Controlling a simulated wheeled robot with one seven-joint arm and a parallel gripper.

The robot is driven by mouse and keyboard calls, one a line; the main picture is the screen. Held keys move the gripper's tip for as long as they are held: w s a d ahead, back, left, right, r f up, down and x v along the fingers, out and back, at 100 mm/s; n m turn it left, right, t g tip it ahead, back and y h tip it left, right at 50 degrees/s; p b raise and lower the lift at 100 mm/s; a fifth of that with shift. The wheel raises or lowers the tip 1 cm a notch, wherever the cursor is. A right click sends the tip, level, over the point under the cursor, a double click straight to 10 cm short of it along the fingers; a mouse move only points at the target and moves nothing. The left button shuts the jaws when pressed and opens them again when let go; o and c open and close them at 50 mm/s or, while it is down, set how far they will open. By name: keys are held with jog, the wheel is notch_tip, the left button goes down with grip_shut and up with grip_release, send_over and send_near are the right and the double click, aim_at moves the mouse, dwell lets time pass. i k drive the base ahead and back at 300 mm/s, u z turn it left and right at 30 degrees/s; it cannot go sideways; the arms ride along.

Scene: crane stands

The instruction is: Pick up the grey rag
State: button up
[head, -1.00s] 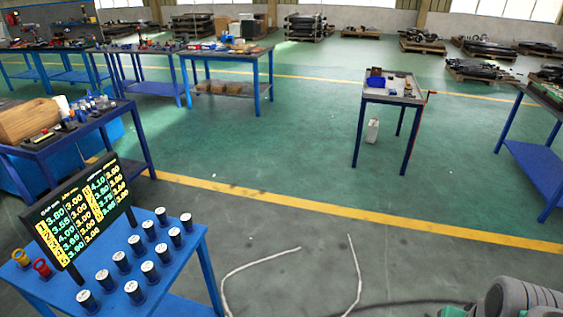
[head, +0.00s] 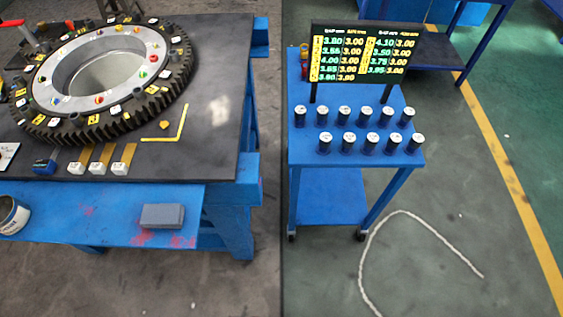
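A grey, flat, box-shaped piece (head: 162,216) lies on the low blue shelf (head: 110,205) at the front of the workbench, close to the shelf's right end. It looks like the folded grey rag, but its material is hard to tell at this size. Red smears mark the shelf beside and below it. Nothing touches it from above. My gripper is not in view.
A large black gear ring (head: 100,75) lies on the dark benchtop (head: 215,125). A tin (head: 12,215) stands at the shelf's left. A blue cart (head: 355,150) holds several dark cylinders and a display board (head: 365,60). A white cable (head: 430,235) lies on the floor.

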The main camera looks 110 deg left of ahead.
aim_at(165, 216)
jog(key=z, duration=4.15)
jog(key=k, duration=1.6)
jog(key=z, duration=0.85)
jog(key=i, duration=1.65)
